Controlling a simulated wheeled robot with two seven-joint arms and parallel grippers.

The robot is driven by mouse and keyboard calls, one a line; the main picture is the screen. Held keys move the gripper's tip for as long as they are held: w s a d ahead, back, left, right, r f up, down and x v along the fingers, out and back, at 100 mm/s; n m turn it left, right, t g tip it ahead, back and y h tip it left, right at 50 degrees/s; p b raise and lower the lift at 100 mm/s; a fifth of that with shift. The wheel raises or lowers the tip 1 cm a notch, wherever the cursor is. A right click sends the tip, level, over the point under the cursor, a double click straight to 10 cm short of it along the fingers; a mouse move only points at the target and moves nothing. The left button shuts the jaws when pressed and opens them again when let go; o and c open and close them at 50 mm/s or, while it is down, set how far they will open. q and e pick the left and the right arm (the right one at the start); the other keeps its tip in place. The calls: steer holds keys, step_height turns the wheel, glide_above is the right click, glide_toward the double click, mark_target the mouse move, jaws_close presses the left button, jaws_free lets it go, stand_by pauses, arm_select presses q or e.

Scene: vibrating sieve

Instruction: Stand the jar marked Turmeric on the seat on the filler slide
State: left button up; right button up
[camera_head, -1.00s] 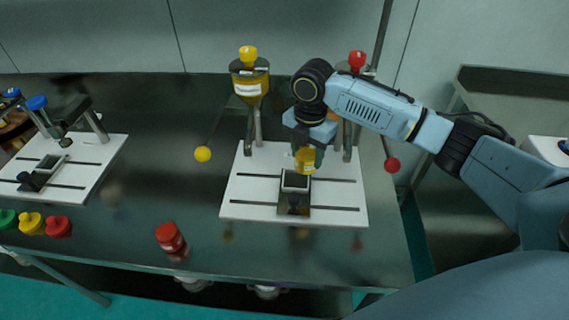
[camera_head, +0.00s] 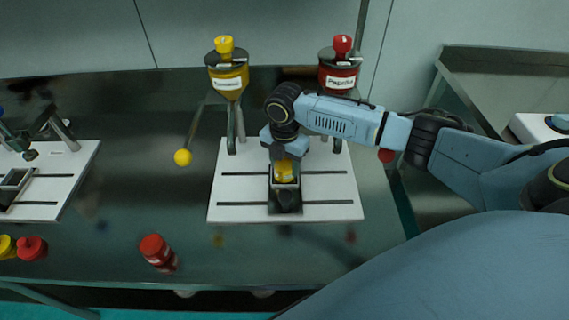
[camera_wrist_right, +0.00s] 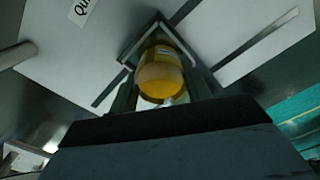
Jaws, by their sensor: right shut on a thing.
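The yellow jar (camera_head: 284,171) is between the fingers of my right gripper (camera_head: 285,160), which is shut on it. In the head view it is at the square dark seat (camera_head: 285,186) on the filler slide (camera_head: 286,201), between the two slots of the white base plate. The wrist view also shows the jar (camera_wrist_right: 161,75), with the seat's frame around its far end. Whether its bottom touches the seat is hidden. The jar's label cannot be read. My left gripper is not in view.
A yellow hopper (camera_head: 228,78) and a red hopper labelled Paprika (camera_head: 339,77) stand behind the plate (camera_head: 235,212). Another white plate (camera_head: 78,160) is at far left. Bench is clear between the plates.

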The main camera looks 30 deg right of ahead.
steer(key=shift+f, duration=0.1)
steer(key=o, duration=1)
steer(key=shift+c, duration=0.2)
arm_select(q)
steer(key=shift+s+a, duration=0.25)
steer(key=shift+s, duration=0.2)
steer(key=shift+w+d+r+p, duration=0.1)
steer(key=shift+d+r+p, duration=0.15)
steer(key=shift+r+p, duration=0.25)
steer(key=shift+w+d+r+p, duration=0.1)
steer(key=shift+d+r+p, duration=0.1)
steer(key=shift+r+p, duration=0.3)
arm_select(e)
step_height(320, 180, up, 12)
steer(key=shift+r, duration=0.2)
